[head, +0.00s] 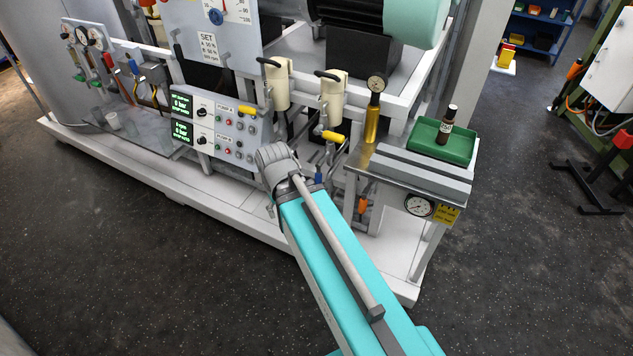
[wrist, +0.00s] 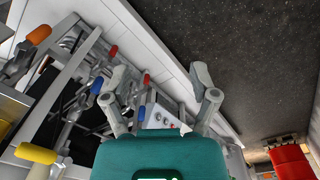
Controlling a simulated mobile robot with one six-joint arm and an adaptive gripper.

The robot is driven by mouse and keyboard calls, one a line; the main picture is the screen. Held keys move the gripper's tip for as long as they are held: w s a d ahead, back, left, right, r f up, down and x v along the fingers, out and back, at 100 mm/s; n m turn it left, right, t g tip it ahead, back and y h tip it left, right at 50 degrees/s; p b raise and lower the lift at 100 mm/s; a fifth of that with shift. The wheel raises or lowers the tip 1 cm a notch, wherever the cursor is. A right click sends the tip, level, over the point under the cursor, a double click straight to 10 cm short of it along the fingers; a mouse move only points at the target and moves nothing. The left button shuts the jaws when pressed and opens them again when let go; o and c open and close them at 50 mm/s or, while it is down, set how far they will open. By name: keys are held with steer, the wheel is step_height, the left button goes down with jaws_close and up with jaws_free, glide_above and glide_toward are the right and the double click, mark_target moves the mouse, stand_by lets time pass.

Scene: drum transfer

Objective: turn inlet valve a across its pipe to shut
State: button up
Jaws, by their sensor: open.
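No label marks which valve is inlet valve a. In the head view, one yellow valve handle (head: 247,110) lies by the left cream canister (head: 277,85), and another yellow handle (head: 333,136) lies below the right canister (head: 331,97). Lower are a blue handle (head: 318,175) and an orange handle (head: 362,205). The wrist view shows a yellow handle (wrist: 36,154), a blue handle (wrist: 97,85), an orange handle (wrist: 39,34) and a red handle (wrist: 146,79). My gripper (wrist: 160,80) is open, its fingers wide apart with nothing held. My arm hides it in the head view.
A pump control panel (head: 208,128) with green displays stands left of my arm. A steel bench (head: 385,178) with a gauge post (head: 372,118) and a green tray (head: 463,152) holding a brown bottle (head: 446,125) is at right. Pipes crowd the skid; the dark floor (head: 180,245) in front is clear.

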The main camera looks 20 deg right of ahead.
steer(key=w+d+f+n+h+b, duration=0.3)
steer(key=d+f+b, duration=0.1)
steer(key=f+b, duration=0.3)
steer(key=n+t+h+b, duration=0.8)
steer(key=n+h+b, duration=0.85)
steer(key=b, duration=1.65)
glide_toward(316, 181)
step_height(316, 181, up, 3)
steer(key=s+a+n+y, duration=0.2)
steer(key=n+y, duration=0.1)
steer(key=y, duration=0.1)
steer(key=shift+a+n, duration=0.1)
steer(key=shift+n, duration=0.15)
steer(key=shift+x, duration=6.9)
steer(key=shift+r, duration=0.1)
